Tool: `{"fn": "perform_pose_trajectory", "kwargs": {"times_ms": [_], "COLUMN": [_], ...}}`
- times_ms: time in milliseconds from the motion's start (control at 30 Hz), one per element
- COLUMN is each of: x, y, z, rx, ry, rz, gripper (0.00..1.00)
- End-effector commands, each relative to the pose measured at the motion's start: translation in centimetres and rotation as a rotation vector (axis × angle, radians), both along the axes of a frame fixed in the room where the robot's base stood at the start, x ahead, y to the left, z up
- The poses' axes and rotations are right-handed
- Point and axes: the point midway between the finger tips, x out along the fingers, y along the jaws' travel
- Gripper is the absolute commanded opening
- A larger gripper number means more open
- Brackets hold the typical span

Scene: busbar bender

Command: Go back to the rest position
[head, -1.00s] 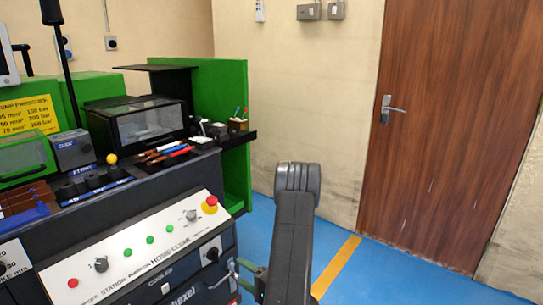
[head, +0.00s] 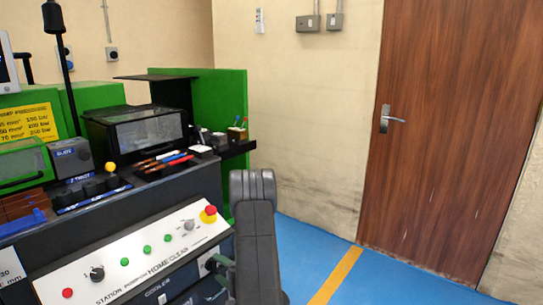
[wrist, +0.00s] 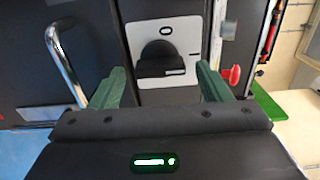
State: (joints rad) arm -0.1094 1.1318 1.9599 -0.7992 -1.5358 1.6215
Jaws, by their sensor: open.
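In the wrist view my gripper (wrist: 160,90) shows two green fingers, set wide apart with nothing between them. Beyond the fingers is a dark machine front with a white plate and a black rounded knob (wrist: 160,62). In the head view my dark arm stands in front of the machine's right end and hides part of its front. The gripper is mostly hidden behind the arm there.
The sloped control panel (head: 125,268) has several buttons and a red emergency stop (head: 208,214). A chrome handle (wrist: 62,65) is left of my fingers. Blue floor (head: 305,243) with a yellow line lies clear before the brown door (head: 440,150).

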Motion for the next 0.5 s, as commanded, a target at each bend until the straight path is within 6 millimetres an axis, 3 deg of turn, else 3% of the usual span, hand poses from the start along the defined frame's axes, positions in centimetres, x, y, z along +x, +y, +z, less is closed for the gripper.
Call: {"fn": "perform_pose_trajectory", "kwargs": {"times_ms": [267,500], "x": [-0.2,-2.0], "y": [-0.4,-2.8], "z": [0.0,0.1], "rx": [0.000,0.001], "ry": [0.001,0.003], "rz": [-0.001,-0.004], "gripper": [0.71,0.71]}}
